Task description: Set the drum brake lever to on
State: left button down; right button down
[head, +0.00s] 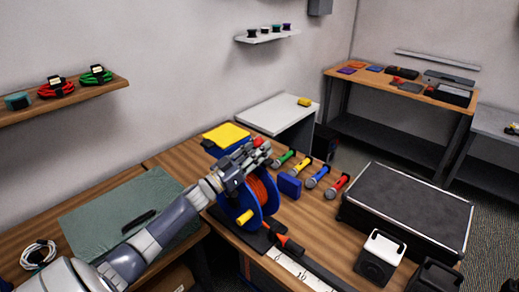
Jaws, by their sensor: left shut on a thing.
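The cable drum (262,200) has blue flanges and orange cable wound on it. It stands on a dark base on the wooden bench, with a yellow crank knob (243,217) on its near side. My left gripper (260,154) reaches in from the left over the top of the drum and is shut. A small red piece (259,142) shows at its fingertips and looks like the brake lever. The fingers hide most of it, so its setting cannot be told. My right gripper is not in view.
A black flight case (405,210) stands farther right. A ruler strip (290,268) lies in front. A green mat (120,215) covers the left bench.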

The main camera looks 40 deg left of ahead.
pick_arm(q)
jog(key=c, duration=1.3)
grip_release()
jog(key=shift+a, duration=0.1)
jog(key=v, duration=1.2)
jog(key=shift+f, duration=0.1)
